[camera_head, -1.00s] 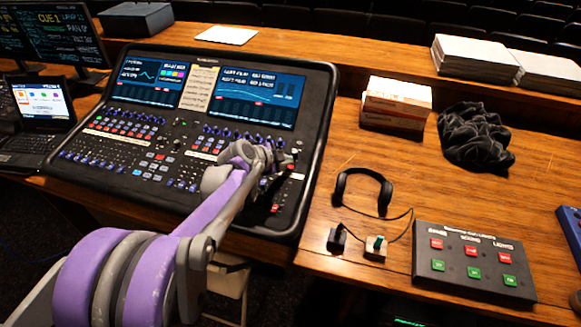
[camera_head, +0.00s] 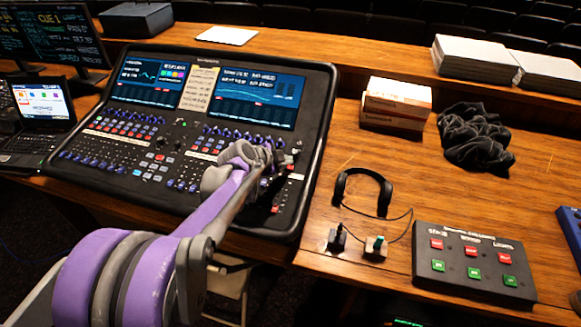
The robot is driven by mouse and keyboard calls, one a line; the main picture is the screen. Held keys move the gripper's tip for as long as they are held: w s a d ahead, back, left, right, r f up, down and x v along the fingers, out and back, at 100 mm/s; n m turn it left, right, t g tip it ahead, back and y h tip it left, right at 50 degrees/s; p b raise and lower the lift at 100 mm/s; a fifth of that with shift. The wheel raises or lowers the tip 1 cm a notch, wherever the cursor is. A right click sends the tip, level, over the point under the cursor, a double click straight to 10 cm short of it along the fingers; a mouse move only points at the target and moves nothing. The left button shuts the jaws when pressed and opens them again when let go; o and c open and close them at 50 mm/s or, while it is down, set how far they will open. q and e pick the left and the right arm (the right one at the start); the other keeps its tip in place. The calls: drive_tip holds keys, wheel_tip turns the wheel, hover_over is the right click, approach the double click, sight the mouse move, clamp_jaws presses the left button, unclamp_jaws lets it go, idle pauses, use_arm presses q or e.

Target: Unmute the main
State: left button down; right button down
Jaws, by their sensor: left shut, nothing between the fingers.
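The mixing console (camera_head: 318,130) is black with two lit screens and rows of small knobs, buttons and faders. My left gripper (camera_head: 285,160) is shut and empty over the right part of the console, beside its right edge. My left arm and wrist hide part of the controls under them. A few red buttons show just right of and below the gripper. I cannot read which control is the main mute, nor tell whether the fingertips touch the panel. My right gripper is not in view.
A laptop (camera_head: 45,100) and monitors (camera_head: 60,40) stand at the left. Headphones (camera_head: 363,187), a box with red and green buttons (camera_head: 470,262), a small carton (camera_head: 396,103) and a black cloth (camera_head: 473,138) lie to the right. Bare wood lies between console and headphones.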

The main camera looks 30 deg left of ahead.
sight(287, 172)
use_arm(q)
drive_tip(key=shift+f, duration=0.1)
idle(0.5)
drive_tip(key=shift+f, duration=0.35)
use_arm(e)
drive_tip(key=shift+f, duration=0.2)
use_arm(q)
drive_tip(key=shift+w+f+b, duration=0.1)
drive_tip(key=shift+f+b, duration=0.25)
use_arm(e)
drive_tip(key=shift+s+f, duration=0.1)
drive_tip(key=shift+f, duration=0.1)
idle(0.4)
use_arm(q)
drive_tip(key=shift+r+p, duration=0.6)
drive_tip(key=shift+r, duration=0.15)
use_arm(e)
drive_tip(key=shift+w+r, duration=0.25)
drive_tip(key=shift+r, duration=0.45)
